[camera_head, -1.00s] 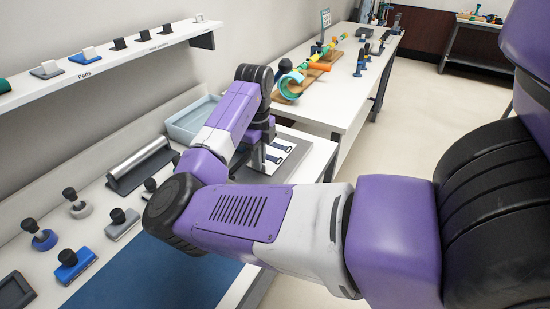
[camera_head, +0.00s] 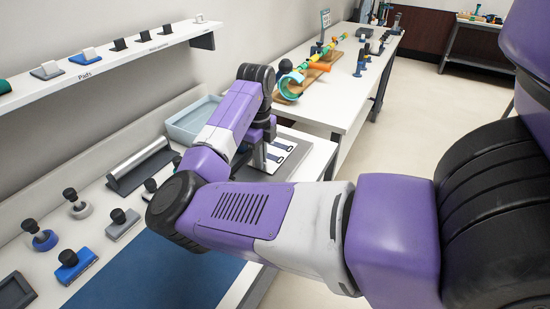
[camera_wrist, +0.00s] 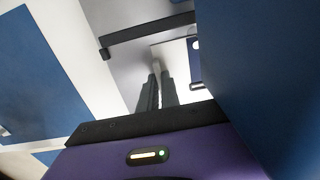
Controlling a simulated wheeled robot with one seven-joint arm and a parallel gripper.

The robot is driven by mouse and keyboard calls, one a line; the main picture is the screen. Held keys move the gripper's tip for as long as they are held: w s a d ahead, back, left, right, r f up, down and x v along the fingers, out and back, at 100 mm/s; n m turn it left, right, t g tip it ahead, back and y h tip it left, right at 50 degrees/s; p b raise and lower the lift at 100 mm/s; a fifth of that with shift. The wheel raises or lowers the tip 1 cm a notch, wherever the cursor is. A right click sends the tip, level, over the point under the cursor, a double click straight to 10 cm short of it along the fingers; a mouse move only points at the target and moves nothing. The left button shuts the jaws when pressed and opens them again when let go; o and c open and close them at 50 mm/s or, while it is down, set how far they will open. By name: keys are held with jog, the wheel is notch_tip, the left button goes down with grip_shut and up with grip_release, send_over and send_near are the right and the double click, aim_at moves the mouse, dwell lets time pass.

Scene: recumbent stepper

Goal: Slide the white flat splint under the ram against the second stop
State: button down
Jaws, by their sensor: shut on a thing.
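My gripper (camera_wrist: 155,80) points down at the surface in the wrist view, its two dark fingers close together. It is shut on a thin pale piece (camera_wrist: 155,66), seemingly the white flat splint, of which only a small part shows between the fingertips. A dark bar (camera_wrist: 150,35) crosses just beyond the fingertips; I cannot tell whether it is a stop. A large blue face (camera_wrist: 265,80) stands very near on the right; I cannot tell whether it is the ram. In the head view my gripper (camera_head: 260,158) is low over a grey plate (camera_head: 296,160), partly hidden by my arm.
White strips with dark blue ends (camera_head: 276,157) lie on the plate. A pale blue tray (camera_head: 190,122) stands behind. A metal roller (camera_head: 140,165) and several knobbed tools (camera_head: 122,222) lie left. A blue mat (camera_head: 150,275) is in front.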

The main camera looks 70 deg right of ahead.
jog(key=shift+w+d+r, duration=0.3)
jog(key=shift+w, duration=0.35)
jog(key=c, duration=1.2)
grip_release()
jog(key=shift+o, duration=0.2)
jog(key=shift+w+r+p, duration=0.2)
jog(key=shift+r+p, duration=2.9)
jog(key=shift+r, duration=0.35)
jog(key=shift+s+d, duration=0.1)
